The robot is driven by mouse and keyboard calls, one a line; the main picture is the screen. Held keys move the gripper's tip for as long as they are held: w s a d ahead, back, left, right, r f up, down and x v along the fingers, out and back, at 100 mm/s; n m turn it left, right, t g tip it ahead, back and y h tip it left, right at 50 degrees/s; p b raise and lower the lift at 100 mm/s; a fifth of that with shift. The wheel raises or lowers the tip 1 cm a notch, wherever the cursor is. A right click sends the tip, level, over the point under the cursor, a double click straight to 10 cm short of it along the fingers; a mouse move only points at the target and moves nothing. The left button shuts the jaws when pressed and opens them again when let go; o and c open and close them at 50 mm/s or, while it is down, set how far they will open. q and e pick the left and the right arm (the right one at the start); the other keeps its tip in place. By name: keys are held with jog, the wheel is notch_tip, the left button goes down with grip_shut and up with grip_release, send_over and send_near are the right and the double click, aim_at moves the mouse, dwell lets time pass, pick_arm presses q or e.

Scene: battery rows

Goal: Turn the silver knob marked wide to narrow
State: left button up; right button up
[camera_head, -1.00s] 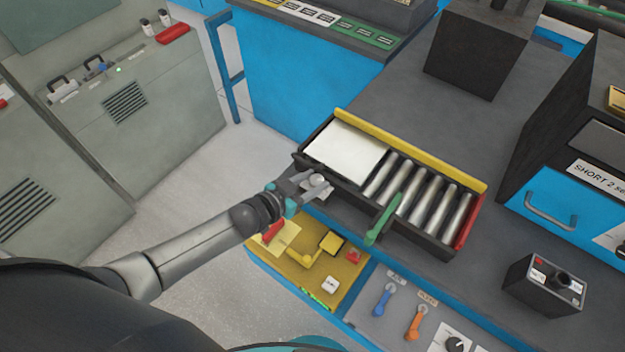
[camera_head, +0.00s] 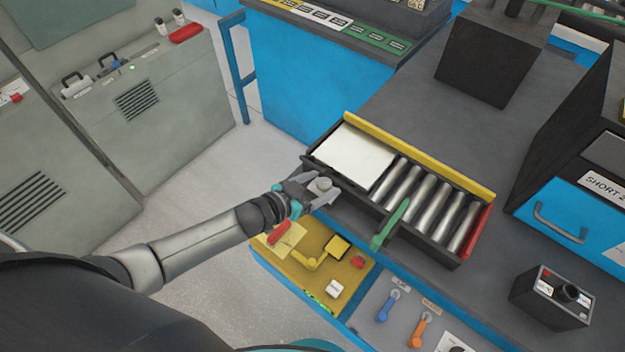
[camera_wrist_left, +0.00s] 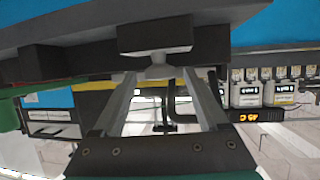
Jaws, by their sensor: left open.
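A small silver-grey knob (camera_head: 320,186) stands at the front left of the roller tray (camera_head: 345,190). No "wide" or "narrow" marking is readable on it. My left gripper (camera_head: 324,195) is open, with its fingers close around the knob. In the left wrist view the open gripper (camera_wrist_left: 160,88) has one finger on each side, and the grey knob piece (camera_wrist_left: 157,62) shows between them. Whether the fingers touch it I cannot tell. My right gripper is not in view.
The tray holds a white plate (camera_head: 352,158) and several silver rollers (camera_head: 422,205). A green lever (camera_head: 391,225) sticks out in front. Below is a yellow panel (camera_head: 325,262) with red and white parts. A black control box (camera_head: 545,300) stands at right.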

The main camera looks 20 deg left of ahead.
pick_arm(q)
jog(key=p+v, duration=0.2)
jog(key=v, duration=1.3)
jog(key=shift+r, duration=0.1)
jog(key=s+d+r+n+g+y, duration=0.2)
jog(key=s+r+g+y, duration=0.1)
jog(key=s+g, duration=0.15)
jog(key=s+d+r+n+g+y, duration=0.1)
jog(key=s+r+n+g+y, duration=0.1)
jog(key=s+r+g+y, duration=0.3)
notch_tip(320, 180, down, 30)
jog(key=s+h+b, duration=0.2)
jog(key=b, duration=0.5)
jog(key=s+a+f+b, duration=0.1)
jog(key=s+f+b, duration=0.3)
jog(key=s+f, duration=0.4)
jog(key=s+a+f+g+b, duration=0.1)
jog(key=s+f+b, duration=0.3)
jog(key=s+f, duration=0.4)
notch_tip(320, 180, down, 8)
jog(key=shift+s+a+r+m, duration=0.1)
jog(key=shift+s+a+m, duration=0.1)
jog(key=shift+s+m, duration=0.15)
